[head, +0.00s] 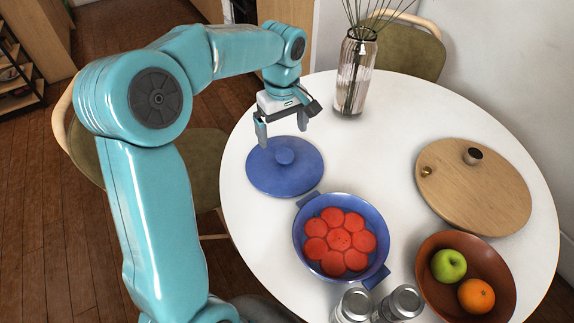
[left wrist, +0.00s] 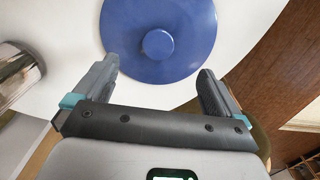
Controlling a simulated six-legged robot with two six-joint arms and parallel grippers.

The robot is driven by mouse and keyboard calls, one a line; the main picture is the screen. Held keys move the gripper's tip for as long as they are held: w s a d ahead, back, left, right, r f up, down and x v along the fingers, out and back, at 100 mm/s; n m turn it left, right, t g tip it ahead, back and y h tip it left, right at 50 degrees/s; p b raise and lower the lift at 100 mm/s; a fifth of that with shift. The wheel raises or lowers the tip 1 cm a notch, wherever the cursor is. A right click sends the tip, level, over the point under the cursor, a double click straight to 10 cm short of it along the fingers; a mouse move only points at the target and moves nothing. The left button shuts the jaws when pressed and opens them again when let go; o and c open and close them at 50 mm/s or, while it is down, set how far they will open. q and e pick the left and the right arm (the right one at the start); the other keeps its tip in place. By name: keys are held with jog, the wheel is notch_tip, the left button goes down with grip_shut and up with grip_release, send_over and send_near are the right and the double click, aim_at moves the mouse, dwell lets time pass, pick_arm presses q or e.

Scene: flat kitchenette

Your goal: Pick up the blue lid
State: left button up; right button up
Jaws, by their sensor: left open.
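The blue lid (head: 270,177) lies flat on the white round table, near its left edge, with its round knob (head: 285,156) facing up. In the left wrist view the lid (left wrist: 188,62) is ahead of the fingers, and its knob (left wrist: 158,44) lies near the middle between them. My left gripper (head: 282,134) is open and empty, above the far part of the lid, with its fingers pointing down. Its two fingers also show in the left wrist view (left wrist: 158,85), one on each side. My right gripper is in neither view.
A blue pot (head: 299,235) with red pieces stands close in front of the lid. A glass vase (head: 352,80) stands behind to the right. A wooden board (head: 450,190), a brown fruit bowl (head: 430,277) and two shakers (head: 403,303) are further right. The table's middle is clear.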

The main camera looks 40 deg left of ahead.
aim_at(284, 155)
pick_arm(q)
notch_tip(284, 155, down, 9)
jog(key=shift+w+d+r+b, duration=0.1)
jog(key=shift+d+r+b, duration=0.1)
jog(key=shift+b, duration=0.4)
jog(key=shift+c, duration=0.4)
jog(key=c, duration=1.7)
jog(key=shift+r, duration=0.1)
